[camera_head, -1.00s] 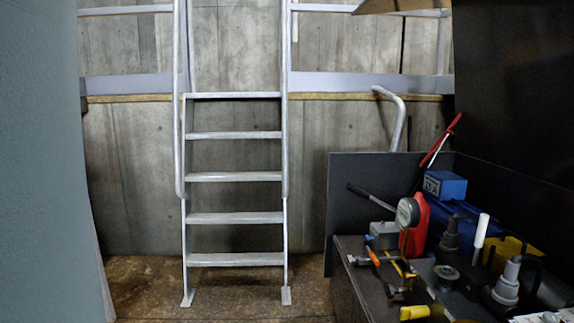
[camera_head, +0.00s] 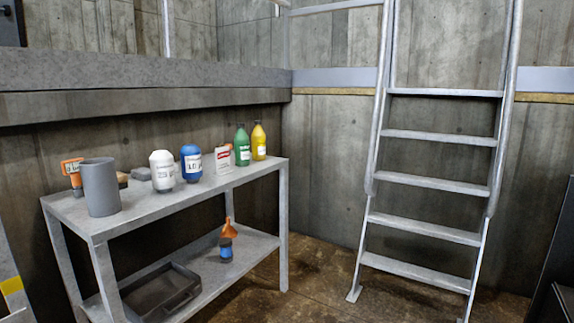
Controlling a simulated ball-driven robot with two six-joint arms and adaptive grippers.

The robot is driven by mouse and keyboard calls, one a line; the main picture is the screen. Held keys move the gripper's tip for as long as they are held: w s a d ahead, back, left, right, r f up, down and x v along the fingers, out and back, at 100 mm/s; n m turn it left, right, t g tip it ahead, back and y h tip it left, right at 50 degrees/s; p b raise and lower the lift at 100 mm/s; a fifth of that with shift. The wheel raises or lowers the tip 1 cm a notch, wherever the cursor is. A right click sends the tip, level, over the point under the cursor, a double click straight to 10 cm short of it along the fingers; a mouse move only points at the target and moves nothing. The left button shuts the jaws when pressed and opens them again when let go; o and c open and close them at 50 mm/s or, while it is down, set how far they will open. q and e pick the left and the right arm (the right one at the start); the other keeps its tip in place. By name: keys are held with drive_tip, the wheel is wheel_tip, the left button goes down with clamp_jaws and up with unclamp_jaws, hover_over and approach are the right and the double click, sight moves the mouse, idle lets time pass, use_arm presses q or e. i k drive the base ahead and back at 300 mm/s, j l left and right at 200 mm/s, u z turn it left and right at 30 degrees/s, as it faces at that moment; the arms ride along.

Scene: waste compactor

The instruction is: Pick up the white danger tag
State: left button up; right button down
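A small white upright card with a red band near its top, which looks like the white danger tag (camera_head: 223,160), stands on the top shelf of a grey metal table (camera_head: 180,199). It is between a blue container (camera_head: 191,163) on its left and a green bottle (camera_head: 242,148) on its right. Its print is too small to read. Neither of my grippers is in view.
A white container (camera_head: 162,172), a grey cylinder (camera_head: 101,187) and a yellow bottle (camera_head: 259,141) share the top shelf. A dark tray (camera_head: 160,290) and an orange-topped bottle (camera_head: 227,242) are below. A metal ladder (camera_head: 431,186) stands right; brown floor (camera_head: 310,270) lies between.

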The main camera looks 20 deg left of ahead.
sight(221, 153)
drive_tip(key=i+u, duration=0.1)
drive_tip(key=u, duration=1.6)
drive_tip(key=i+l+u, duration=0.35)
drive_tip(key=l+u, duration=0.2)
drive_tip(key=i+l+u, duration=0.1)
drive_tip(key=l+u, duration=0.15)
drive_tip(key=l, duration=0.2)
drive_tip(key=l+u, duration=0.25)
drive_tip(key=i+l, duration=0.05)
drive_tip(key=l, duration=0.1)
